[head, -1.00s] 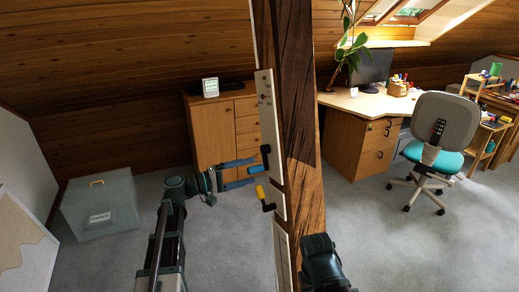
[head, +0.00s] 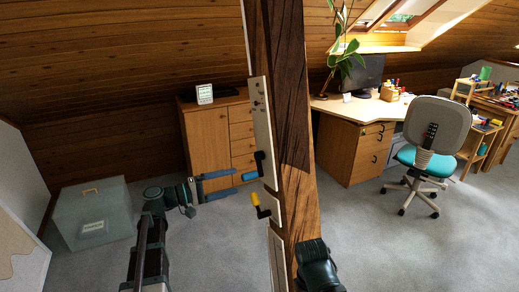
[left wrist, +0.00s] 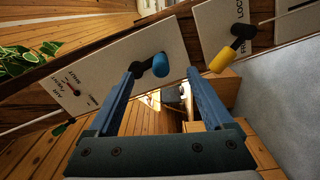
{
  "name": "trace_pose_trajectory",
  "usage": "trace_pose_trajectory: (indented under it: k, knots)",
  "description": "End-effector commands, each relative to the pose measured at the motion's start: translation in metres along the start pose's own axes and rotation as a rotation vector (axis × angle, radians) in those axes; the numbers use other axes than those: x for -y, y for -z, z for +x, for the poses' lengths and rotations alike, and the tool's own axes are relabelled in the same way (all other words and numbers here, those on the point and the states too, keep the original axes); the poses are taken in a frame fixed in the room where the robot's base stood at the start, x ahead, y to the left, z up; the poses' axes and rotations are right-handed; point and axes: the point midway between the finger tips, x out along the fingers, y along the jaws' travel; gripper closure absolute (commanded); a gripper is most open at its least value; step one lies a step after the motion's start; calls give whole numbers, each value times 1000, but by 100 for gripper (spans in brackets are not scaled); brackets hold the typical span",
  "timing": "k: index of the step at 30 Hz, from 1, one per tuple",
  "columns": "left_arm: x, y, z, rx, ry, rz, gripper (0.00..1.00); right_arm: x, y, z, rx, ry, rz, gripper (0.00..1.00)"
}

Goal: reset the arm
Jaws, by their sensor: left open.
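A pale panel (head: 259,110) on the timber post carries a black lever with a blue handle (head: 250,176). My left gripper (head: 237,182) is open and empty, with its blue fingers pointing at the handle from the left and a small gap before it. In the left wrist view the blue handle (left wrist: 160,65) appears between the fingertips (left wrist: 164,72), seemingly beyond them. My right gripper is not in view.
Just below, a yellow-handled lever (head: 261,205) sits on the same post (head: 297,150); its panel reads LOCK in the left wrist view (left wrist: 222,25). A wooden cabinet (head: 208,145) stands behind, a grey box (head: 92,225) at left, a desk and chair (head: 437,125) at right. Carpet between is clear.

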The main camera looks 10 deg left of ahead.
Motion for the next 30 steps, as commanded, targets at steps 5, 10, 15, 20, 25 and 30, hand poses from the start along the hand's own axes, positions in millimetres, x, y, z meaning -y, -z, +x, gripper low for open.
trace_pose_trajectory:
  k: [5,10,15,20,25,30]
  knots:
    - [32,-47,37,103,155,28,15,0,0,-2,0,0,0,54]
    - [99,-138,78,308,495,121,15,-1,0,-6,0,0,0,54]
    - [159,-218,76,506,860,274,15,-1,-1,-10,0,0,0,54]
    - [192,-264,50,644,1175,451,15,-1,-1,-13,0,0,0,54]
    - [202,-282,23,715,1414,617,15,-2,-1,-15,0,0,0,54]
    - [201,-285,10,734,1532,707,15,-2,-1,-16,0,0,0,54]
